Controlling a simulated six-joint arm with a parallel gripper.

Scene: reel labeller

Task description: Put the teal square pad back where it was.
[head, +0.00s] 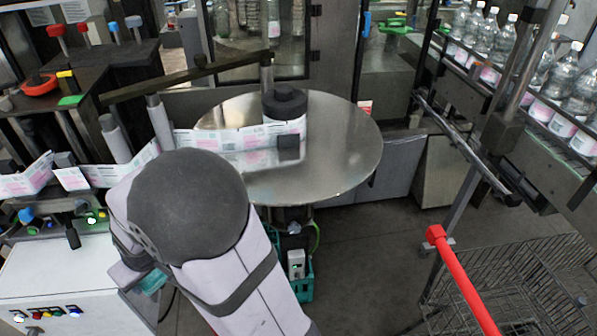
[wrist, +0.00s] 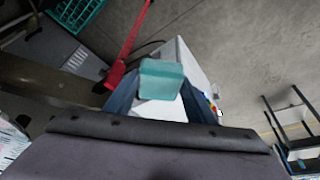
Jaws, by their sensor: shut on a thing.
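The teal square pad (wrist: 161,76) is held at the tips of my gripper (wrist: 158,97) in the wrist view, with a finger on each side. In the head view a small part of the teal pad (head: 152,280) shows beside my arm, at lower left, in front of the white cabinet. My gripper is mostly hidden behind my arm there. The pad is up in the air, apart from any surface that I can make out. A dark square block (head: 288,147) sits on the round steel table (head: 345,150), by the label reel (head: 285,120).
The white cabinet (head: 70,275) with coloured buttons stands at lower left, close to my gripper. A label strip (head: 215,140) runs left from the reel. A teal crate (head: 303,285) is under the table. A red-handled wire trolley (head: 460,275) and bottles (head: 490,45) are at right.

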